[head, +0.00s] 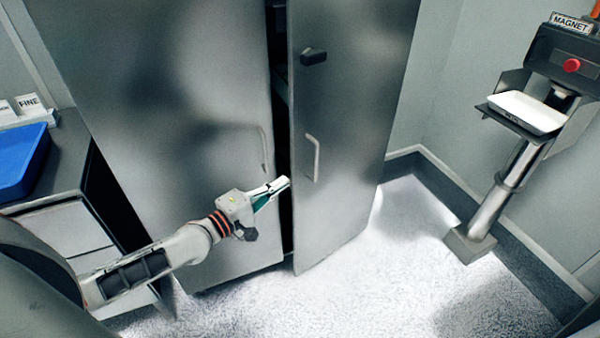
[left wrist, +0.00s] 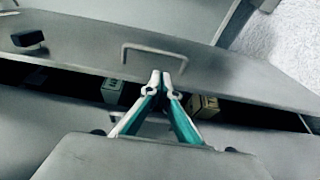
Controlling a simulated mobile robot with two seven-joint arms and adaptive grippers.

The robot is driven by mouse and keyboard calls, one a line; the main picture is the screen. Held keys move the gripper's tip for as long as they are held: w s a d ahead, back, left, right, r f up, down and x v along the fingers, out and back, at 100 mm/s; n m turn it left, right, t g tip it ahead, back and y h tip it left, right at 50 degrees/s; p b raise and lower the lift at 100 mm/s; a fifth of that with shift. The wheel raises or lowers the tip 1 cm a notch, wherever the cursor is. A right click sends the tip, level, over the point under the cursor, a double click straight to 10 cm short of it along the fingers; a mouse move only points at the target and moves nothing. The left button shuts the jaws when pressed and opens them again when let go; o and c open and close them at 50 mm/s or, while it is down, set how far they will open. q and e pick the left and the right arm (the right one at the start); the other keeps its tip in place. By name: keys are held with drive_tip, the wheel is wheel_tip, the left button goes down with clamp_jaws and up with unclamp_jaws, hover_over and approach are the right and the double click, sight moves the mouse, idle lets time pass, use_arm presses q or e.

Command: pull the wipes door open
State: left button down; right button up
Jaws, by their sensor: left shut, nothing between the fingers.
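A tall grey metal cabinet has two doors. The right door (head: 345,130) stands ajar, with a dark gap between it and the left door (head: 180,120); I take the ajar one as the wipes door, though no label on it is readable. It carries a bar handle (head: 314,158) and a black knob (head: 313,56). My left gripper (head: 284,184) is shut and empty, its tips at the gap near the right door's free edge. In the left wrist view the shut tips (left wrist: 161,78) lie over the gap, below the handle (left wrist: 154,53); whether they touch the door is unclear.
Small boxes (left wrist: 204,105) show inside the gap. A counter with a blue tray (head: 20,160) stands at the left. A post-mounted stand (head: 505,185) with a white tray (head: 527,111) and a MAGNET sign is at the right. Speckled floor (head: 390,260) before the right door is clear.

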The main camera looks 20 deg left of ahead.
sight(306, 167)
use_arm(q)
drive_tip(key=x, duration=0.9)
drive_tip(key=shift+w+d+r, duration=0.1)
drive_tip(key=shift+w+d, duration=0.05)
drive_tip(key=shift+w, duration=0.25)
